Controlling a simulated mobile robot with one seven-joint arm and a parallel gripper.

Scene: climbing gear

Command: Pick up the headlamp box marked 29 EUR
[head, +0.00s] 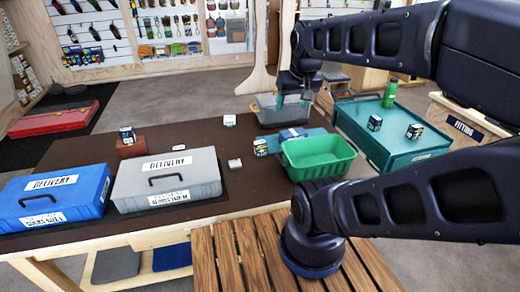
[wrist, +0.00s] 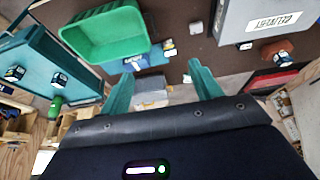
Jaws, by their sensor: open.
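Several small dark-and-white boxes look like headlamp boxes; no 29 EUR mark is readable on any. One box (head: 127,135) sits on a brown block at the left, one (head: 260,147) stands on the table left of the green bin, and two (head: 375,122) (head: 414,131) stand on the teal container at the right. In the wrist view, two boxes (wrist: 15,73) (wrist: 58,80) show on that container and one (wrist: 282,57) at upper right. My gripper (head: 293,101) is open and empty above the grey bin; its teal fingers (wrist: 160,82) are apart in the wrist view.
A green bin (head: 318,168) and a grey bin (head: 268,114) stand on the dark table (head: 208,140). Blue (head: 85,190) and grey (head: 205,178) delivery cases lie at left. The table's middle is mostly clear.

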